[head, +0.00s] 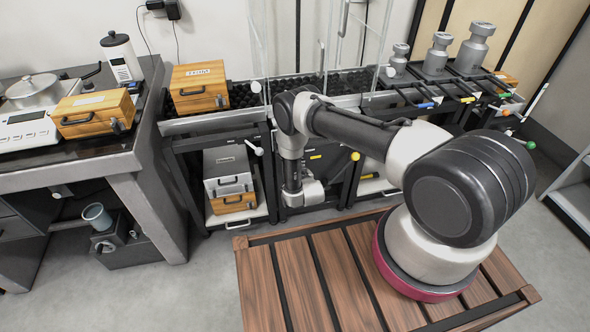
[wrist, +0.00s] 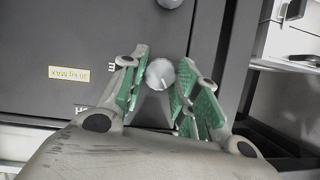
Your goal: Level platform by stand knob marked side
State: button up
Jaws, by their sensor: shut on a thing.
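In the wrist view my gripper (wrist: 162,82), with green finger pads, is shut on a small round grey knob (wrist: 160,73). The knob has a pale line on its face. It sits on a dark grey stand front (wrist: 40,40), with partly covered letters beside it. In the head view my wrist reaches down to the front of the middle stand (head: 322,150), below a black, bumpy platform top (head: 345,82). The gripper's fingers and the knob cannot be made out there. I cannot tell whether the platform is level.
A yellow label (wrist: 68,74) and another round knob (wrist: 170,3) are on the stand front. Wooden cases (head: 200,87) and steel weights (head: 475,50) stand on the tops. Glass panels (head: 295,35) rise behind my arm. Open floor (head: 190,295) lies at front left.

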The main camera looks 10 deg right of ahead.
jog(key=shift+n+h, duration=0.4)
jog(key=shift+n, duration=0.1)
dwell(0.3)
jog(key=o, duration=1)
jog(key=v, duration=1.2)
jog(key=shift+a, duration=0.1)
